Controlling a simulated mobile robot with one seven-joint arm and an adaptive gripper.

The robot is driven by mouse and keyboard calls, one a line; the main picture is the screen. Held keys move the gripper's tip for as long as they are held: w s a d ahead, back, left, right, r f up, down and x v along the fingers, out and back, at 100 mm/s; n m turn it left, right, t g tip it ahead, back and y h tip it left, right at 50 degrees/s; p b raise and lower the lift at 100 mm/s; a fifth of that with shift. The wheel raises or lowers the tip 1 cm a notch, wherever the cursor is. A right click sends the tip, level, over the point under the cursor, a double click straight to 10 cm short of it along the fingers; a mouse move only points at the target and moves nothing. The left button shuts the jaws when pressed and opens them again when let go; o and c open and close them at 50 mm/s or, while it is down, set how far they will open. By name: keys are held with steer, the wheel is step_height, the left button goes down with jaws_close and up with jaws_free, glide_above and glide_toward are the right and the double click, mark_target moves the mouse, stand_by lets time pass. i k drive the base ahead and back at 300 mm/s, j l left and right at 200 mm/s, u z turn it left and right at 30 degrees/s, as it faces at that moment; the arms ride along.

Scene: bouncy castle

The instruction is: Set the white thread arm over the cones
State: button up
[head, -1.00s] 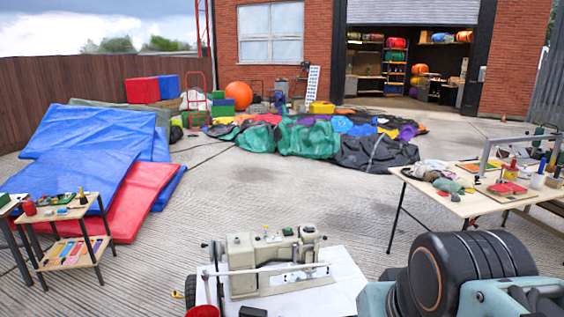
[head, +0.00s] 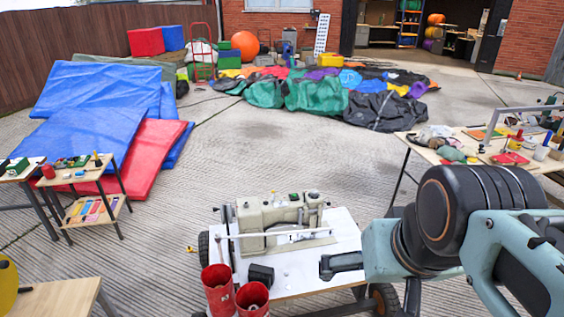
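A beige sewing machine (head: 280,222) stands on a white-topped cart (head: 345,235). A thin white bar (head: 272,235), which looks like the thread arm, runs level across its front side, from a post at the left toward the right. Two red cone-like or cup-like things (head: 218,288) with open tops stand at the cart's near left corner, apart from the bar. The second one (head: 252,298) is to the right. My gripper (head: 328,266) is dark and sits over the cart's right part, right of and nearer than the bar. Its fingers are small and partly hidden; it touches nothing that I can make out.
A small black block (head: 261,273) lies on the cart by the red things. A tool table (head: 465,150) stands at the right, and small tables (head: 85,180) at the left. Blue and red mats (head: 90,120) and a fabric heap (head: 310,95) lie behind. Concrete between is clear.

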mark_target(217, 240)
steer(key=i+l, duration=0.4)
steer(key=i, duration=0.2)
steer(key=i+l, duration=0.4)
steer(key=i, duration=0.15)
